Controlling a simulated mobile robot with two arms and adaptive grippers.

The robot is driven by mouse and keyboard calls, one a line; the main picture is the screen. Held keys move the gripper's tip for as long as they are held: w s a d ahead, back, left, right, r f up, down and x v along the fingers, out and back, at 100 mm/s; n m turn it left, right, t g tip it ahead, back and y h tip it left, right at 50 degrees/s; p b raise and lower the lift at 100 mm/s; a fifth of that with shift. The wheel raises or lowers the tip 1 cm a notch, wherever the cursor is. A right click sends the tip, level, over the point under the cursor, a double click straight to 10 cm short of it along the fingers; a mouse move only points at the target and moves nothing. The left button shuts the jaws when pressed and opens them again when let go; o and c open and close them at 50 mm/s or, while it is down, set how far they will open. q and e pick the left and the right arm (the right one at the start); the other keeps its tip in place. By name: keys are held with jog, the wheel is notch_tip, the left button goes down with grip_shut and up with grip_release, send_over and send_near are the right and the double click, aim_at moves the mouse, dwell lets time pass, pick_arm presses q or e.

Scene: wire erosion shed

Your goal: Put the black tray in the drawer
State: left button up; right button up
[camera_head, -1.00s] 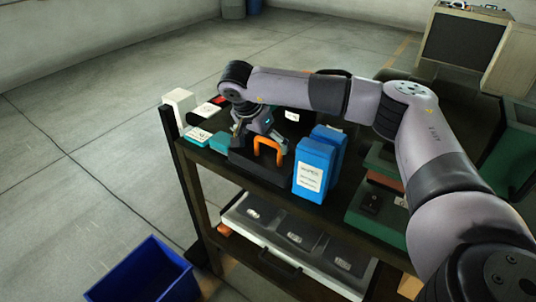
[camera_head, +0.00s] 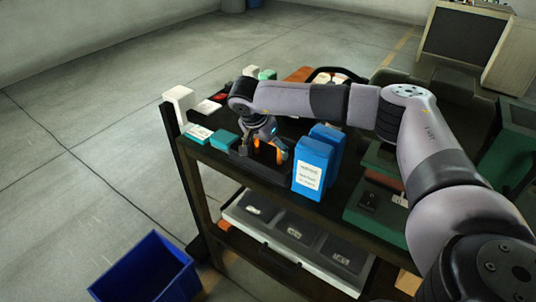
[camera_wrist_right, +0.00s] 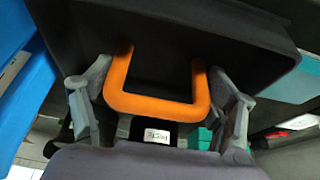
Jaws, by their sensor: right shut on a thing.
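The black tray (camera_head: 246,165) with an orange handle (camera_head: 282,156) sits near the front edge of the cart's upper shelf. My right gripper (camera_head: 268,145) is over it, its fingers at the handle. In the right wrist view the orange handle (camera_wrist_right: 160,108) lies between the two grey fingers (camera_wrist_right: 162,100), with the dark tray body (camera_wrist_right: 160,30) beyond it. I see my right gripper as shut on the tray by this handle. A pale drawer (camera_head: 262,234) with dark labelled compartments shows lower in the cart, below the shelf. My left gripper is not in view.
Blue boxes (camera_head: 311,168) stand close right of the tray, and teal boxes (camera_head: 223,140) lie to its left. A white item (camera_head: 179,99) is at the shelf's corner. A blue bin (camera_head: 148,270) stands on the floor. Open floor lies left of the cart.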

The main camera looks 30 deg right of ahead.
jog(key=c, duration=1.1)
